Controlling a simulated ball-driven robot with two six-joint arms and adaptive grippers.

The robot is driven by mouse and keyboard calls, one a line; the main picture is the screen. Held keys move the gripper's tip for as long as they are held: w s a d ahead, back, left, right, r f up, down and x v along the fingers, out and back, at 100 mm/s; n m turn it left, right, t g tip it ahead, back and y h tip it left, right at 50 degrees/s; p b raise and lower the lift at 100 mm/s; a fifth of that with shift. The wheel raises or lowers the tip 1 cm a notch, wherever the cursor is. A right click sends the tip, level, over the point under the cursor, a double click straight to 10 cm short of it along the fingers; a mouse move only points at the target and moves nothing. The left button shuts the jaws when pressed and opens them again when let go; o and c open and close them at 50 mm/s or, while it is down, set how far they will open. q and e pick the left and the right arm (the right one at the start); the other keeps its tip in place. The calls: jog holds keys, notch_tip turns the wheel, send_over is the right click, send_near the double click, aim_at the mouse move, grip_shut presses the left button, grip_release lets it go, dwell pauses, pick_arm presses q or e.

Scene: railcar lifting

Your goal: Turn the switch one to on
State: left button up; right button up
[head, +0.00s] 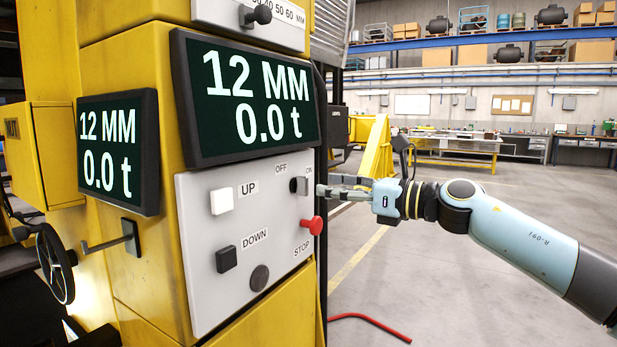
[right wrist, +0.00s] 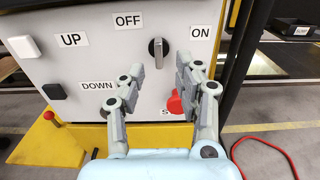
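The OFF/ON switch (head: 299,186) is a dark rotary knob with a light handle on the light-grey panel (head: 200,290). In the right wrist view the switch (right wrist: 158,50) sits between the OFF label (right wrist: 128,20) and the ON label (right wrist: 200,32), its handle roughly upright. My right gripper (head: 322,187) is just right of the switch in the head view. In the right wrist view my right gripper (right wrist: 161,70) has its fingers apart and empty, with the switch beyond the gap. I cannot tell whether a fingertip touches it. My left gripper is not in view.
A red STOP button (head: 312,226) is just below the switch; a finger partly hides it in the right wrist view. UP (head: 221,200) and DOWN (head: 227,259) buttons are at left. Displays (head: 250,98) read 12 MM and 0.0 t. Open floor lies right.

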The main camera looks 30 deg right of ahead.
aim_at(308, 185)
jog(key=p+x, duration=0.1)
jog(key=x, duration=0.4)
jog(key=shift+w+a, duration=0.3)
grip_shut()
